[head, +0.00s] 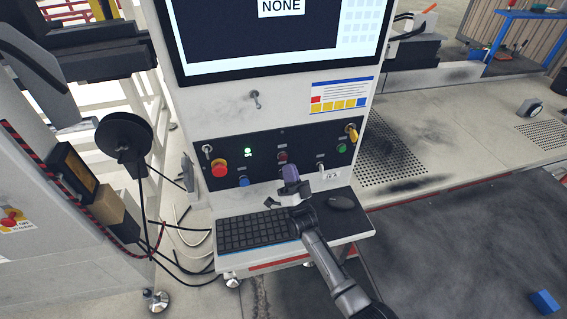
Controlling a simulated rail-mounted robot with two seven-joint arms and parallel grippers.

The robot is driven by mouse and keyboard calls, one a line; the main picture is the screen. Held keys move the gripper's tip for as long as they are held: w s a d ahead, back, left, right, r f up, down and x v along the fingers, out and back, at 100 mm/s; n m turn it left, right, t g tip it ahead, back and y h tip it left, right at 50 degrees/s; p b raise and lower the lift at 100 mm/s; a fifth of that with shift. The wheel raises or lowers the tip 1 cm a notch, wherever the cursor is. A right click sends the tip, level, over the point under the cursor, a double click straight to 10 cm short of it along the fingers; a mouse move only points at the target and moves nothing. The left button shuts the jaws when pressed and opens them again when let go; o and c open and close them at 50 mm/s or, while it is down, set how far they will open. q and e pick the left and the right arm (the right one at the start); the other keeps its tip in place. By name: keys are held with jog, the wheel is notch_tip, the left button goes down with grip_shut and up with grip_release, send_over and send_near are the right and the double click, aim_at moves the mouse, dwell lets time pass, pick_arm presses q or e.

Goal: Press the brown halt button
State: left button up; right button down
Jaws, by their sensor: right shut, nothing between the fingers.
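The brown halt button (282,156) looks reddish-brown and is small and round. It sits in the middle of the dark control panel (265,142) below the screen. My right gripper (290,176) is shut and empty, its purplish tip just below the button and in front of the panel. The picture does not clearly show how far the tip is from the panel. The button's face shows above the tip. My left gripper is not in view.
On the panel are a red mushroom button (219,169), a blue button (243,181), a green button (342,148), a lit green lamp (248,152) and a yellow-handled switch (352,132). A keyboard (252,232) and mouse (341,202) lie on the shelf below.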

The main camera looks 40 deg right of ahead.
jog(key=shift+w+d+b, duration=0.3)
jog(key=shift+w+b, duration=0.05)
jog(key=shift+w, duration=0.25)
jog(key=shift+w, duration=0.1)
dwell(1.7)
jog(key=shift+w+d+b, duration=0.15)
jog(key=shift+w+b, duration=0.15)
jog(key=shift+b, duration=0.1)
jog(key=shift+w+d+b, duration=0.2)
jog(key=shift+w+b, duration=0.25)
dwell(0.8)
jog(key=shift+s, duration=0.1)
jog(key=shift+s+a+p, duration=0.35)
jog(key=shift+s+p, duration=0.35)
jog(key=shift+s, duration=0.05)
